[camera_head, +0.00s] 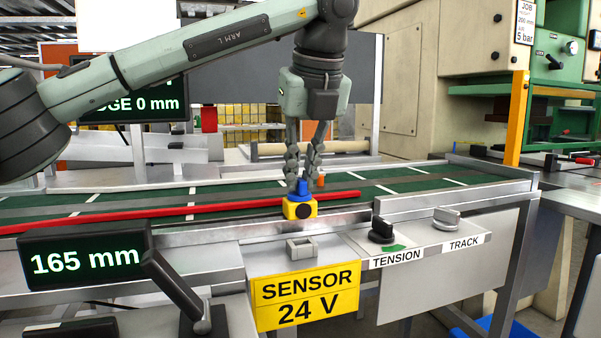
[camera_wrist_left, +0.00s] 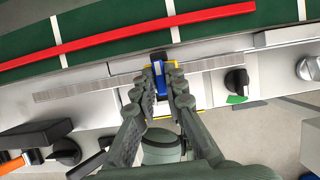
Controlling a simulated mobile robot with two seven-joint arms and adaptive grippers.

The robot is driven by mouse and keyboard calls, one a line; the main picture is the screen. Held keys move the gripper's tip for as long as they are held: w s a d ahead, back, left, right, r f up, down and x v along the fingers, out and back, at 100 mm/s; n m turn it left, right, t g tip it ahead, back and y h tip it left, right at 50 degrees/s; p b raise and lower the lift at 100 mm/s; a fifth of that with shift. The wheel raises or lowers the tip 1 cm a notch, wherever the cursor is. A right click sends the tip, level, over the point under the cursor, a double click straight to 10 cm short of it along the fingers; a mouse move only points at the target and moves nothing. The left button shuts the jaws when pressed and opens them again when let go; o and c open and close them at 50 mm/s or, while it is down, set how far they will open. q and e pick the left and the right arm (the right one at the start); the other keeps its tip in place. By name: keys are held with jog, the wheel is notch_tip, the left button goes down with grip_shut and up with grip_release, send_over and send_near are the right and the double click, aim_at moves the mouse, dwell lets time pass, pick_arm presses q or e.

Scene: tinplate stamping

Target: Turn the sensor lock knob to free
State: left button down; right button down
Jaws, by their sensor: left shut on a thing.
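The sensor is a small yellow block (camera_head: 299,209) with a dark round face, at the front edge of the conveyor. A blue knob (camera_head: 303,187) stands on top of it. My left gripper (camera_head: 303,178) points straight down from above, with its fingers closed around the knob. In the left wrist view the blue knob (camera_wrist_left: 160,78) shows as a narrow bar between the two fingertips (camera_wrist_left: 166,72). The fingers cover part of the knob and the block. My right gripper is not in view.
A red rail (camera_head: 230,207) runs along the green belt behind the sensor. The black TENSION knob (camera_head: 381,230) and grey TRACK knob (camera_head: 446,218) are to the right. A dark lever (camera_head: 172,285) and a 165 mm display (camera_head: 85,262) stand front left.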

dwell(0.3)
pick_arm(q)
jog(key=c, duration=1.6)
grip_release()
jog(key=shift+r, duration=0.1)
jog(key=v, duration=1.1)
jog(key=shift+s+d+r, duration=0.1)
jog(key=shift+s+r, duration=0.15)
jog(key=shift+r, duration=0.1)
